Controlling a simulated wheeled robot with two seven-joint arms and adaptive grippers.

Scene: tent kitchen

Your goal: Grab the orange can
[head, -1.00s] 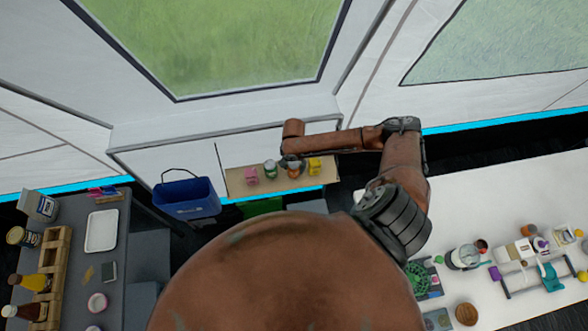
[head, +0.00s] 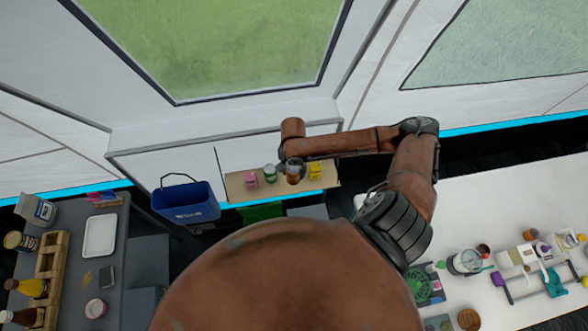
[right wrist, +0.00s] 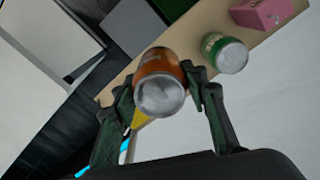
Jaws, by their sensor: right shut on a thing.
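The orange can (right wrist: 159,68) is between the two fingers of my right gripper (right wrist: 164,90) in the right wrist view, with its silver end toward the camera. The fingers touch its sides and are shut on it. In the head view my right gripper (head: 293,172) is at the wooden shelf (head: 236,185), between a green can (head: 270,173) and a yellow item (head: 314,171). The orange can is mostly hidden by the gripper there. I cannot tell whether it is clear of the shelf. My left gripper is not in view.
The green can (right wrist: 228,53) stands close beside the right gripper, with a pink box (right wrist: 262,13) beyond it. A blue bin (head: 186,202) is left of the shelf. A cluttered white table (head: 490,205) is at right and a grey table (head: 118,270) at left.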

